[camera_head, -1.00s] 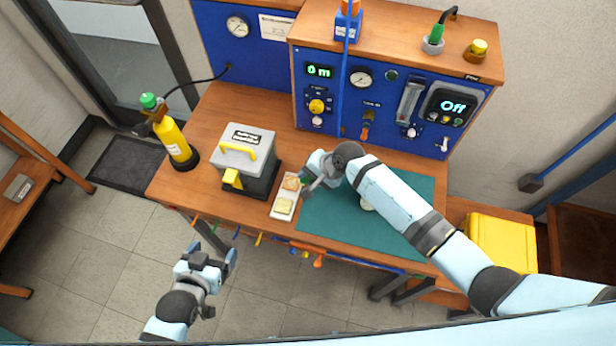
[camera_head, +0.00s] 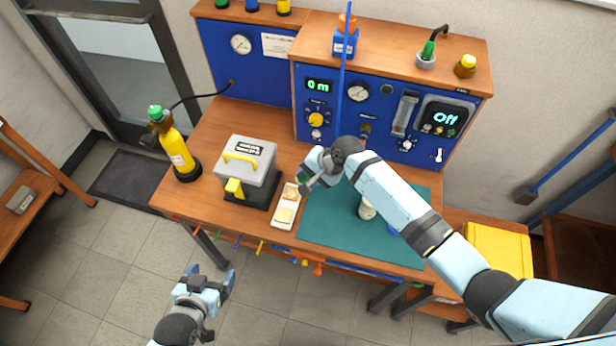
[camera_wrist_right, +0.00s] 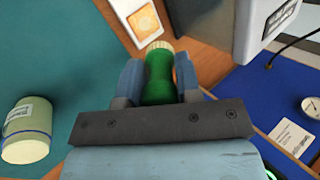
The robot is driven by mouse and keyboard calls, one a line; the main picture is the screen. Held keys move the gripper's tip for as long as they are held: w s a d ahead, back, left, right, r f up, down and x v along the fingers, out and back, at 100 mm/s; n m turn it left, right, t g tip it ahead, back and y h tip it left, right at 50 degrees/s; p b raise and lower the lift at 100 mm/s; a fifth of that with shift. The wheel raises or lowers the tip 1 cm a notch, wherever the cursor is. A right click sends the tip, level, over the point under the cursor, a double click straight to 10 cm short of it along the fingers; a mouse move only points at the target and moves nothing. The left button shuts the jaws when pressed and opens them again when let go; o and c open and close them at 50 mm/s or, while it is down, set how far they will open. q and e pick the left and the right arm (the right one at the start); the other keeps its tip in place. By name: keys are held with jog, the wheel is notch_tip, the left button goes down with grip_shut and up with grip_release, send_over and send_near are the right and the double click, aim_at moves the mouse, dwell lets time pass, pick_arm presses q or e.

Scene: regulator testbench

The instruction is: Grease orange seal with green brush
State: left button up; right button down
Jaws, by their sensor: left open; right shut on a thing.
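My right gripper (camera_head: 306,180) is shut on the green brush (camera_head: 303,181). In the right wrist view the brush's green handle (camera_wrist_right: 159,78) sits between both fingers, pale bristles pointing away from the palm. The orange seal (camera_head: 291,193) lies in the far part of a small white tray (camera_head: 274,222) on the bench. A pale square fills the tray's near part. My left gripper (camera_head: 210,275) is open and empty, in front of the bench over the floor.
A grey case with a yellow handle (camera_head: 248,165) stands just left of the tray. A pale green jar (camera_head: 366,209) stands on the teal mat (camera_head: 325,232), partly behind my right arm; it also shows in the wrist view (camera_wrist_right: 28,130). The blue test panel (camera_head: 380,125) rises behind.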

jog(key=shift+a, duration=0.1)
dwell(0.4)
jog(key=shift+w+a+h, duration=0.1)
jog(key=shift+h, duration=0.3)
jog(key=shift+w+a+f+g+h, duration=0.25)
jog(key=shift+f+g+h, duration=0.15)
jog(key=shift+h, duration=0.5)
jog(key=shift+s, duration=0.1)
jog(key=shift+d, duration=0.1)
